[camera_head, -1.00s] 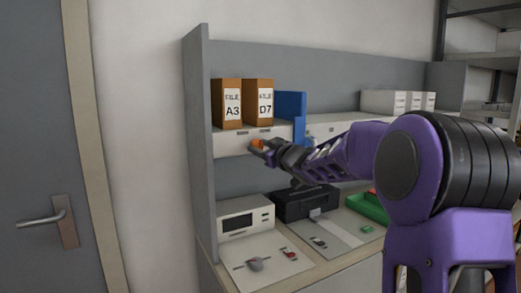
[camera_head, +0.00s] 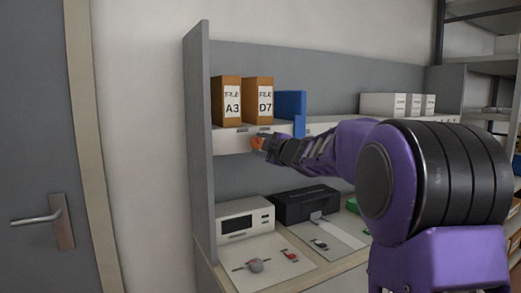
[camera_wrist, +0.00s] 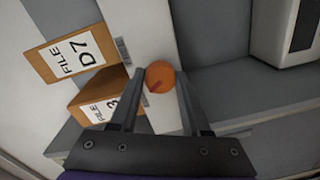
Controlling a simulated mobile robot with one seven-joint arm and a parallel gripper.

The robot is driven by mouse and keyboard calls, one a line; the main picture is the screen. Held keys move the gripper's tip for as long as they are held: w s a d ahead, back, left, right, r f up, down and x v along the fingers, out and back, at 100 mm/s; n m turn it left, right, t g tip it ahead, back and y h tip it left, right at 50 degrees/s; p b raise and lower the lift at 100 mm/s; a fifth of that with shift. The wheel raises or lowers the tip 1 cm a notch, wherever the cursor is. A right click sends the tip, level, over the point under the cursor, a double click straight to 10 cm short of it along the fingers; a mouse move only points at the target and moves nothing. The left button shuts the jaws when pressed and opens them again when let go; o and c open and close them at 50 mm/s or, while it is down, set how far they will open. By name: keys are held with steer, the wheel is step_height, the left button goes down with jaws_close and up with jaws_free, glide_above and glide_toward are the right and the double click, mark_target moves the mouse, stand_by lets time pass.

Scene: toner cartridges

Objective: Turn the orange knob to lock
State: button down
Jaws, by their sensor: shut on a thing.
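The orange knob (camera_head: 257,143) sits on the white front of the shelf, below the binder marked D7. In the wrist view the round orange knob (camera_wrist: 160,75) lies between my fingertips, with a darker red pointer mark on its face. My gripper (camera_head: 262,145) reaches it from the right; in the wrist view my gripper (camera_wrist: 160,82) has one finger on each side of the knob and is shut on it. Part of the knob is hidden by the fingers in the head view.
Two brown binders, A3 (camera_head: 226,100) and D7 (camera_head: 258,100), and a blue holder (camera_head: 291,106) stand on the shelf above. Below are a white device (camera_head: 244,219) and a black printer (camera_head: 305,203). A grey side panel (camera_head: 197,150) stands close on the left.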

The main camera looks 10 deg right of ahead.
steer(key=shift+n+b, duration=0.45)
steer(key=shift+n, duration=0.65)
steer(key=shift+c, duration=1.8)
jaws_free()
steer(key=shift+s, duration=0.1)
